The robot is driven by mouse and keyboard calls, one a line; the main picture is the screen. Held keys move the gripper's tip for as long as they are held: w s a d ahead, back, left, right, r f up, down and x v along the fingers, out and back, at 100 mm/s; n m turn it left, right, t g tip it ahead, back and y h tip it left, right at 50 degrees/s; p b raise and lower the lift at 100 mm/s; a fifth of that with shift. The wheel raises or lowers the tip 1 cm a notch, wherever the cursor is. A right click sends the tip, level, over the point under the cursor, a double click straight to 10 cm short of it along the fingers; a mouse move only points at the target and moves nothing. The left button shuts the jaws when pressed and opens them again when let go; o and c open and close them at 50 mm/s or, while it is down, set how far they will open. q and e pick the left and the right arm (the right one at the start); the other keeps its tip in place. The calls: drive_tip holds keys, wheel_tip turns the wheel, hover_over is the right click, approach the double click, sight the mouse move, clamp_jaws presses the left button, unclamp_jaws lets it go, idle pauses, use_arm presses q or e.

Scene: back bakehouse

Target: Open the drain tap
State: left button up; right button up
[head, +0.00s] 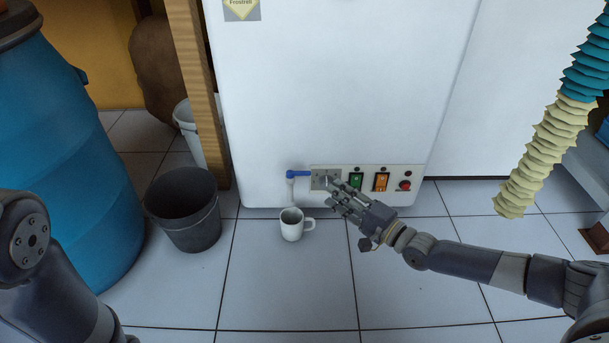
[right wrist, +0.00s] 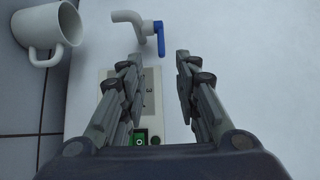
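The drain tap (head: 291,187) is a small white spout low on the front of the white cabinet, with a blue lever (head: 299,174) lying sideways toward the right. In the right wrist view the white spout (right wrist: 127,17) and blue lever (right wrist: 159,38) show just beyond the fingertips, the lever at about a right angle to the spout. My right gripper (head: 335,192) is in front of the control panel, right of the tap. In the wrist view its fingers (right wrist: 159,60) are apart with nothing between them. My left gripper is out of view; only its arm shows.
A white mug (head: 291,230) stands on the tiled floor below the tap. The control panel (head: 410,173) has green and orange switches and a red button. A dark bucket (head: 187,225) and blue barrel (head: 70,150) stand left. A ribbed hose (head: 548,140) hangs at right.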

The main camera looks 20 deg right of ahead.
sight(307, 175)
drive_tip(key=b+x, duration=0.5)
drive_tip(key=x, duration=0.4)
drive_tip(key=shift+w+a, duration=0.25)
drive_tip(key=shift+w, duration=0.05)
drive_tip(key=shift+c, duration=0.2)
clamp_jaws()
